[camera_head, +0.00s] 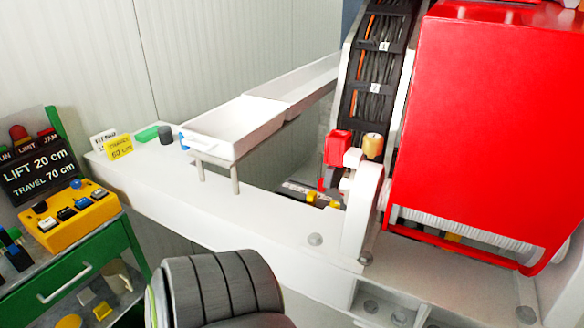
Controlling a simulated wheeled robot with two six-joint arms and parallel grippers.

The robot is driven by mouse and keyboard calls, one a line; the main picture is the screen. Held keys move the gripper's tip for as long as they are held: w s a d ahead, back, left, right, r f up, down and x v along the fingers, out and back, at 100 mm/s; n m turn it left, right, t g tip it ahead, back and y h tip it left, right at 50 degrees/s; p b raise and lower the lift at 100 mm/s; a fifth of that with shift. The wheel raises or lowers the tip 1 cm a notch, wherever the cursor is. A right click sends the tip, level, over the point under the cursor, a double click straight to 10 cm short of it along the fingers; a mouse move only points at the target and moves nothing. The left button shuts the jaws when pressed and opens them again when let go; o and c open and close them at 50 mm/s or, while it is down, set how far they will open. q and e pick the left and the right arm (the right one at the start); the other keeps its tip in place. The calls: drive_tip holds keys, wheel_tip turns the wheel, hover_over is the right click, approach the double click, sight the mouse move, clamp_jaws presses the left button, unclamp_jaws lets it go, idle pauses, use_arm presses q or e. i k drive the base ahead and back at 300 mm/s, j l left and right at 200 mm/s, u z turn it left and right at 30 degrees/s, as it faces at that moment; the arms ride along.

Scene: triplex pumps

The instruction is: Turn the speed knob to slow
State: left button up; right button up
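A yellow control box (72,212) sits on the green cabinet at the left. On its top are a round black knob (40,207) at the left, a round blue knob (75,183) at the back, and a row of black, blue and white switches (67,213). No speed label is readable, so I cannot tell which control is the speed knob or how it is set. Neither of my grippers shows in the head view.
A dark sign (38,172) behind the box reads "LIFT 20 cm, TRAVEL 70 cm". The green cabinet (105,250) has a drawer handle. A white bench (245,225) carries a raised tray (236,128). A large red housing (485,120) fills the right. A grey ribbed cylinder (215,288) is in the foreground.

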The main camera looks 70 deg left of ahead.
sight(75, 184)
drive_tip(key=u, duration=3.6)
